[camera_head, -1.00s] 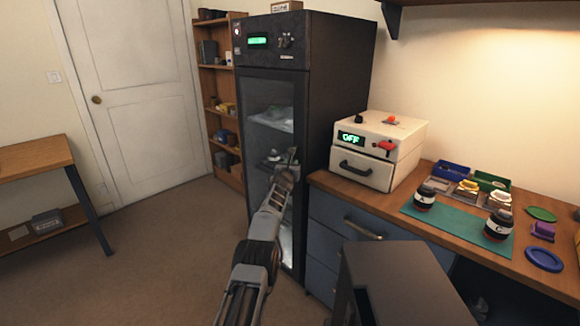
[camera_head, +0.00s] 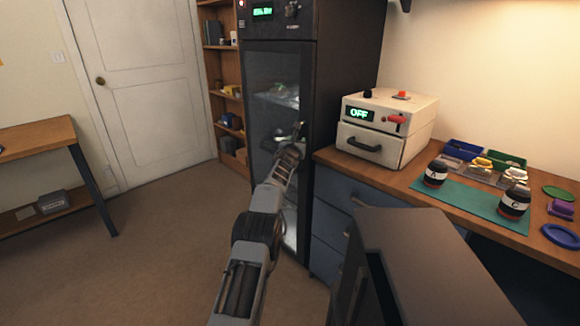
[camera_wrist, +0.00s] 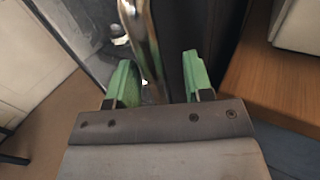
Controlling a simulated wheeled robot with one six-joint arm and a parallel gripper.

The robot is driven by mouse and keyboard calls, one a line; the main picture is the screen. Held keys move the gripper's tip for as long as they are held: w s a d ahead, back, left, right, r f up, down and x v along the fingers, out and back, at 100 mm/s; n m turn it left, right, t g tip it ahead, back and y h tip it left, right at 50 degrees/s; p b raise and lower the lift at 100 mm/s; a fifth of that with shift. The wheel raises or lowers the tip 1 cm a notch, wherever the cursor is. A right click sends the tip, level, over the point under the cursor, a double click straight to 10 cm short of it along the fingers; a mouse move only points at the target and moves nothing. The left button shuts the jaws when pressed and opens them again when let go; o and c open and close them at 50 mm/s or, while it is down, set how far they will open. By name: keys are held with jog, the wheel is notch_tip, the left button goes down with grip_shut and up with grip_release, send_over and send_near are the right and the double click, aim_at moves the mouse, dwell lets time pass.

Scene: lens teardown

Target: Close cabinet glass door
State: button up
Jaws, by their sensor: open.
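The tall dark cabinet (camera_head: 338,60) stands left of the counter. Its glass door (camera_head: 262,68) looks flush or nearly flush with the front; I cannot tell if a small gap remains. My gripper (camera_head: 298,133) is in front of the door's right side at mid height. In the wrist view my gripper (camera_wrist: 158,80) has its green fingers apart, with a shiny metal handle bar (camera_wrist: 143,35) and a dark frame edge ahead in the space between them. The handle is close to the left finger; whether they touch is unclear. The fingers are not clamped on anything.
A wooden counter (camera_head: 408,182) to the right holds a white box unit (camera_head: 390,118) reading OFF, with jars on a green mat (camera_head: 462,199). A wooden shelf (camera_head: 228,70) stands left of the cabinet. Open floor (camera_head: 150,235) lies to the left.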

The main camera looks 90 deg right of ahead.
jog(key=b+v, duration=0.9)
jog(key=v, duration=0.3)
jog(key=shift+a+b, duration=0.2)
jog(key=shift+b, duration=0.15)
